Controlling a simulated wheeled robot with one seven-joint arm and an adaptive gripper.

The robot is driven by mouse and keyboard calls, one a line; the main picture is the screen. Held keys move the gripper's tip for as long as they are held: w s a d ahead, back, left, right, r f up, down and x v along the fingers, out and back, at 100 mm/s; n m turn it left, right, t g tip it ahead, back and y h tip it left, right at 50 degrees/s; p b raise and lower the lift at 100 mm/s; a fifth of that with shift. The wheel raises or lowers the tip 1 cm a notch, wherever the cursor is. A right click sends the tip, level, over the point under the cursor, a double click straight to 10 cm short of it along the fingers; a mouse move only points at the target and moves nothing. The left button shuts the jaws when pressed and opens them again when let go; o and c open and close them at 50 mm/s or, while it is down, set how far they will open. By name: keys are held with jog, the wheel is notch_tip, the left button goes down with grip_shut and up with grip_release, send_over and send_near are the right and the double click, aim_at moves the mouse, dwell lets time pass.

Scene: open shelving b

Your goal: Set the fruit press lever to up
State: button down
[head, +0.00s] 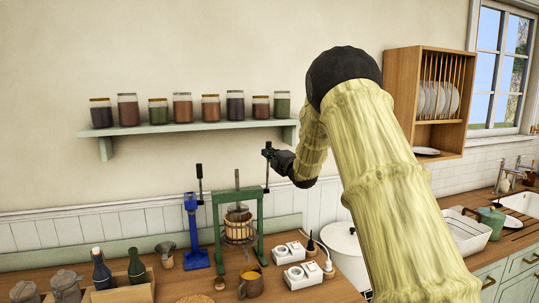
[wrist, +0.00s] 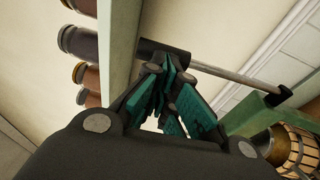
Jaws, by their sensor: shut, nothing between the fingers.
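The fruit press (head: 238,228) stands on the wooden counter, with a green frame, a central screw and a slatted basket. Its lever (head: 266,174) rises about upright from the frame's right side, with a black grip at the top. In the wrist view the lever rod (wrist: 225,76) runs from a black pivot on the green frame (wrist: 255,112) to the dark grip. My gripper (head: 273,155) is at the lever's top, right of the grip. In the wrist view its teal-padded fingers (wrist: 164,72) are shut and empty, close against the grip; I cannot tell whether they touch it.
A blue lever device (head: 192,230) stands left of the press. A shelf (head: 185,127) with several jars is on the wall behind. White switch boxes (head: 293,252), a mug (head: 251,285) and bottles (head: 101,268) stand around the press. The air above the press is free.

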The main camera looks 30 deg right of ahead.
jog(key=shift+w+f+b, duration=0.1)
jog(key=shift+w+b, duration=0.05)
jog(key=shift+b, duration=0.15)
jog(key=shift+w+d+r+b, duration=0.15)
jog(key=shift+w+r+b, duration=0.2)
jog(key=shift+w+b, duration=0.35)
jog(key=shift+w+d+r+b, duration=0.15)
jog(key=shift+w+r+b, duration=0.2)
jog(key=shift+b, duration=0.6)
jog(key=shift+a, duration=0.1)
jog(key=s+b, duration=0.6)
jog(key=s, duration=0.8)
jog(key=shift+f, duration=0.3)
